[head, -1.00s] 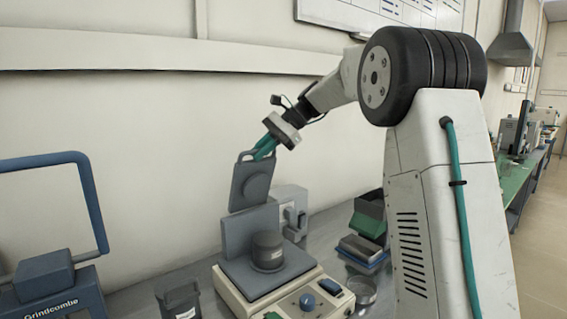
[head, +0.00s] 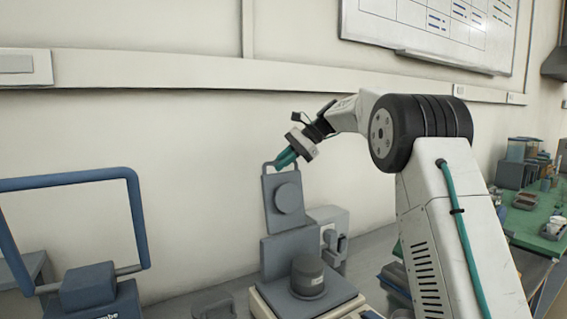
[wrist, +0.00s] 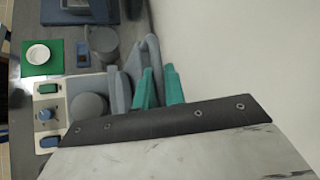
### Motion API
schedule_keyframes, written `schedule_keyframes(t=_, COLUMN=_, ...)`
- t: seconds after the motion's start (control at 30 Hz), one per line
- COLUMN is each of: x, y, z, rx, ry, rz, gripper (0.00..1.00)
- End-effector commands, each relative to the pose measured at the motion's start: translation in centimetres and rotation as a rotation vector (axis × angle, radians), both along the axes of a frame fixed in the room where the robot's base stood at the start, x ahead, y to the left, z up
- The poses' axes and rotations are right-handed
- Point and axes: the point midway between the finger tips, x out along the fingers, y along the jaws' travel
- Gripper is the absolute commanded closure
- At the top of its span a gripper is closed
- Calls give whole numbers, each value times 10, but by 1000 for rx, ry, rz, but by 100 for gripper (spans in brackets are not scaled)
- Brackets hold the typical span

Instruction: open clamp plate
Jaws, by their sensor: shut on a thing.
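The clamp plate (head: 283,203) is a grey plate with a round boss and a loop handle at its top. It stands raised, close to upright, above the grey back block of a cream-coloured machine (head: 338,309). A dark grey cylinder (head: 307,275) stands on the machine's bed, clear of the plate. My gripper (head: 284,160) has teal fingers and is shut on the plate's handle at the top. In the wrist view the teal fingers (wrist: 158,88) are by the grey plate's edge (wrist: 133,66), and the grip itself is partly hidden.
A blue frame (head: 140,215) on a blue machine stands at the left. A grey device (head: 330,228) stands right behind the clamp machine. The wall is close behind. In the wrist view a white round dish (wrist: 38,54) sits on a green mat (wrist: 28,68).

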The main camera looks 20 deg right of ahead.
Motion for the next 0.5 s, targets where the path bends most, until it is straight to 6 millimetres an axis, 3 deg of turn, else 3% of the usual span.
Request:
schedule_keyframes(t=0.37, x=0, y=1, z=-3, rx=2, ry=5, rz=4, gripper=100)
schedule_keyframes(t=0.4, x=0, y=1, z=-3, rx=2, ry=6, rz=4, gripper=83)
schedule_keyframes(t=0.43, x=0, y=1, z=-3, rx=1, ry=6, rz=4, gripper=74)
schedule_keyframes(t=0.47, x=0, y=1, z=-3, rx=1, ry=6, rz=4, gripper=67)
schedule_keyframes(t=0.5, x=0, y=1, z=-3, rx=0, ry=6, rz=4, gripper=67)
